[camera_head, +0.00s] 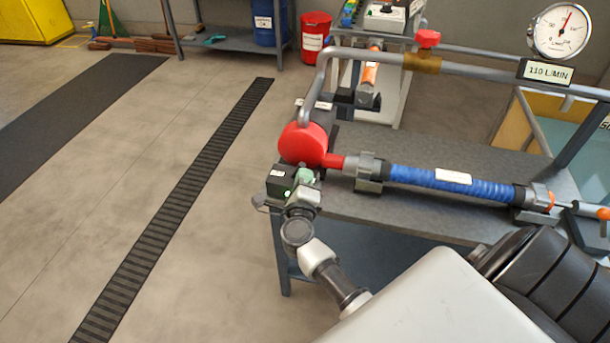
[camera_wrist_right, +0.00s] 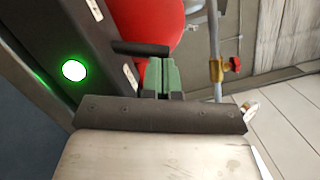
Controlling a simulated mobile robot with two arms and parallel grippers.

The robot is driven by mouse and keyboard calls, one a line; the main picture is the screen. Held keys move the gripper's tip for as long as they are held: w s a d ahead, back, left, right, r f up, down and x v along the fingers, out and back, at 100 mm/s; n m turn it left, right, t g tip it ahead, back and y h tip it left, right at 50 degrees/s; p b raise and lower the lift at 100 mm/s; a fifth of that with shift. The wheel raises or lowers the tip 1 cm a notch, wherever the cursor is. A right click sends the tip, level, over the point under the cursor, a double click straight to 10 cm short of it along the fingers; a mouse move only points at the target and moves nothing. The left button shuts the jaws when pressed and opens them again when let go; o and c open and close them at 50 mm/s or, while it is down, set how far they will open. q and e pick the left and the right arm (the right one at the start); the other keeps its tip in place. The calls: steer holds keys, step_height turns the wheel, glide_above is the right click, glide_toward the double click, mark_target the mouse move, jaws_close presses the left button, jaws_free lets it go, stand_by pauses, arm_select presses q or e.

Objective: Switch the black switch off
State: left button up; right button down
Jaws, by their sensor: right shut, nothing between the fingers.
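The black switch (camera_wrist_right: 140,47) shows in the right wrist view as a short dark lever sticking out from the side of a dark control box (camera_wrist_right: 85,35). A round green light (camera_wrist_right: 74,70) glows on the box. In the head view the box (camera_head: 279,183) sits at the table's near left corner, below the red pump. My right gripper (camera_wrist_right: 161,75) has green fingertips, shut and empty. They are close by the lever's outer end; whether they touch it I cannot tell. In the head view my right gripper (camera_head: 305,176) is beside the box. My left gripper is not in view.
The round red pump (camera_head: 302,144) stands behind the box, joined to a blue hose (camera_head: 450,180) along the grey table (camera_head: 400,215). A grey pipe (camera_head: 345,52) arches above. A gauge (camera_head: 560,31) is at upper right.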

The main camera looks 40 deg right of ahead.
steer(key=shift+w+a+r+n+y+p, duration=0.15)
steer(key=shift+w+a+r+n+p, duration=0.15)
steer(key=shift+n+p, duration=0.85)
steer(key=shift+w+a+r+n+y+p, duration=0.2)
steer(key=shift+r+n+p, duration=0.25)
steer(key=shift+p, duration=1.25)
steer(key=shift+w+a+n+p, duration=0.15)
steer(key=shift+w+n+p, duration=0.15)
steer(key=shift+n+p, duration=0.65)
steer(key=shift+w+a+n+g+p, duration=0.45)
steer(key=shift+n+p, duration=0.4)
steer(key=shift+p, duration=0.45)
steer(key=shift+w+a+n+g+y+p, duration=0.15)
steer(key=shift+w+a+n+p, duration=0.1)
steer(key=shift+n+p, duration=0.5)
steer(key=shift+w+a+n+g+y+p, duration=0.1)
steer(key=shift+w+n+p, duration=0.15)
steer(key=shift+n+p, duration=0.45)
stand_by(1.5)
